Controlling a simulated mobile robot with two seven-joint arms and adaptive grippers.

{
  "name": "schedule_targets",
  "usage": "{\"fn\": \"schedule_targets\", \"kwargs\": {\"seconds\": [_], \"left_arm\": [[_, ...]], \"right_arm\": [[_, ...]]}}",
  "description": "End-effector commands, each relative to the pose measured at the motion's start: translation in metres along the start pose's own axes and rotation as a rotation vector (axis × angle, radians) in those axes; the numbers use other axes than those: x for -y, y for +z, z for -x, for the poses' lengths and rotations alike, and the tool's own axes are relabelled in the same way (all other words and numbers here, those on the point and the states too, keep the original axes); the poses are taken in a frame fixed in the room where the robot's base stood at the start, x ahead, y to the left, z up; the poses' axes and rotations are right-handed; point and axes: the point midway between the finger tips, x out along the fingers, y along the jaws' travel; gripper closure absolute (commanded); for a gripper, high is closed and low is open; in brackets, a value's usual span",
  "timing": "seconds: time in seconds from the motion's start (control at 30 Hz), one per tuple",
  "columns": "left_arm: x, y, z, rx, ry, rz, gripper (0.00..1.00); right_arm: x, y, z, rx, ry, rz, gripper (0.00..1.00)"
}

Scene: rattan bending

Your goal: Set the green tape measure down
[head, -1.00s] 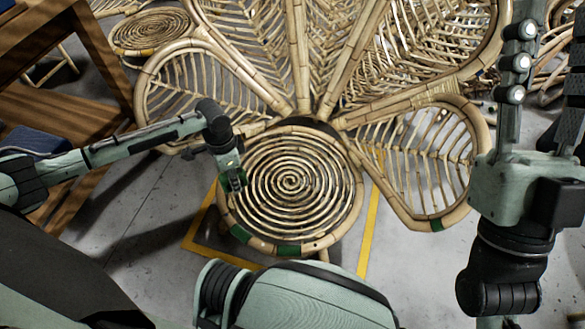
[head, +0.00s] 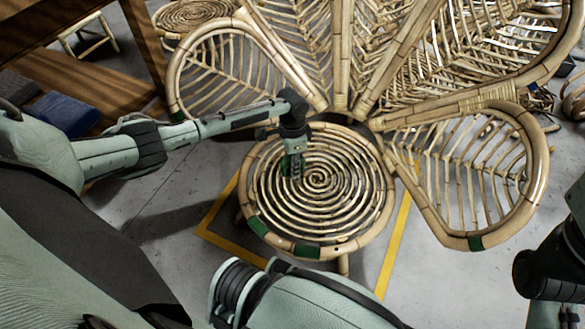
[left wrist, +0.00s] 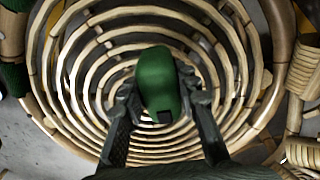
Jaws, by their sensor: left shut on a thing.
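The green tape measure (left wrist: 158,84) is between the two fingers of my left gripper (left wrist: 160,108) in the left wrist view. The gripper is shut on it. Behind it is the spiral rattan seat (left wrist: 85,60) of the chair. In the head view my left gripper (head: 294,168) points down over the left part of the round spiral seat (head: 345,200), and a bit of the green tape measure (head: 285,165) shows beside the fingers. I cannot tell whether the tape measure touches the seat. My right gripper is out of the picture; only part of that arm shows at the right edge.
The chair's large rattan petals (head: 490,190) rise behind and beside the seat. Green bands mark the seat rim. A wooden shelf (head: 120,85) with a dark blue item (head: 62,112) stands at the left. Yellow tape (head: 397,240) marks the grey floor.

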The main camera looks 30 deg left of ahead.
Motion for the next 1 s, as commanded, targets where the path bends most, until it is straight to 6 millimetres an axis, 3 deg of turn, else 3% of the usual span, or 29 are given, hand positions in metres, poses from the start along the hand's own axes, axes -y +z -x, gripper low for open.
{"fn": "schedule_targets", "kwargs": {"seconds": [0.03, 0.4, 0.43, 0.6, 0.87, 1.0], "left_arm": [[0.001, -0.001, -0.009, -0.002, 0.0, 0.001, 1.0], [0.0, -0.001, -0.011, -0.003, -0.001, 0.001, 1.0], [0.0, 0.0, -0.012, -0.002, -0.001, 0.001, 0.69], [0.0, 0.0, -0.011, -0.002, -0.001, 0.001, 0.49], [0.001, 0.0, -0.011, -0.002, -0.001, 0.001, 0.49], [0.001, 0.0, 0.0, -0.002, -0.001, 0.0, 0.49]], "right_arm": [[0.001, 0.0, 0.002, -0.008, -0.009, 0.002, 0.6], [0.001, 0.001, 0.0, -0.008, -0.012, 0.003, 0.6], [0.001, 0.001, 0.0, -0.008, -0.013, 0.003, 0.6], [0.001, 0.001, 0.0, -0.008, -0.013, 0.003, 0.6], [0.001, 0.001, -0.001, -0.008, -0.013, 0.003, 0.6], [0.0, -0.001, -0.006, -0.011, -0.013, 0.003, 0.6]]}}
